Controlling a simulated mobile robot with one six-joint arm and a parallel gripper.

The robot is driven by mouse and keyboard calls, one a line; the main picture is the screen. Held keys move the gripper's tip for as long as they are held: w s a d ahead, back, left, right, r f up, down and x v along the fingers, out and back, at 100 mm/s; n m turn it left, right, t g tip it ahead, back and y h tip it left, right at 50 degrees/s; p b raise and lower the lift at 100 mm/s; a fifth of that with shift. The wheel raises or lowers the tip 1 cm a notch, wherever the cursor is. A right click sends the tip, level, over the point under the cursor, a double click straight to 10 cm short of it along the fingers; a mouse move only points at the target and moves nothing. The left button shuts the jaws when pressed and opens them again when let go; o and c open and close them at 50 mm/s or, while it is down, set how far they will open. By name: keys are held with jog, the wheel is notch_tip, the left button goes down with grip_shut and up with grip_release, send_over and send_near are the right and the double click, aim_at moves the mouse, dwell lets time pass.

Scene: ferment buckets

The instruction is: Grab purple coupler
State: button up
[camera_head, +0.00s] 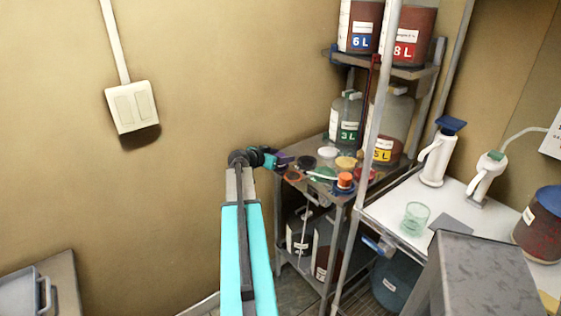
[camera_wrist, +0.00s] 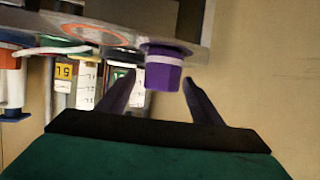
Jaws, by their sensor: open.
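The purple coupler (camera_wrist: 163,68) shows in the wrist view as a purple piece with a pale band, by the edge of the metal shelf (camera_wrist: 205,18). It lies between and beyond the two fingertips of my gripper (camera_wrist: 158,80), which is open. I cannot tell whether the fingers touch it. In the head view the purple coupler (camera_head: 284,161) is a small purple patch at the shelf's left corner, right beside my gripper (camera_head: 271,160), which partly hides it.
Lids and an orange-capped piece (camera_head: 345,181) crowd the same shelf. Large bottles (camera_head: 346,118) stand behind them. A rack post (camera_head: 368,140) rises in front. A white table (camera_head: 400,205) with a glass (camera_head: 415,217) is at right.

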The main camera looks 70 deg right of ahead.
aim_at(281, 155)
jog(key=c, duration=1.2)
jog(key=shift+c, duration=0.2)
jog(key=shift+r, duration=0.15)
jog(key=shift+r+b, duration=0.8)
jog(key=shift+r, duration=0.55)
jog(key=shift+a+r, duration=0.15)
jog(key=shift+r, duration=0.1)
jog(key=s+a+r+b, duration=0.1)
jog(key=a+b, duration=0.3)
jog(key=a, duration=1.1)
jog(key=shift+s+a+r, duration=0.25)
jog(key=shift+s+a, duration=0.1)
jog(key=shift+s, duration=0.1)
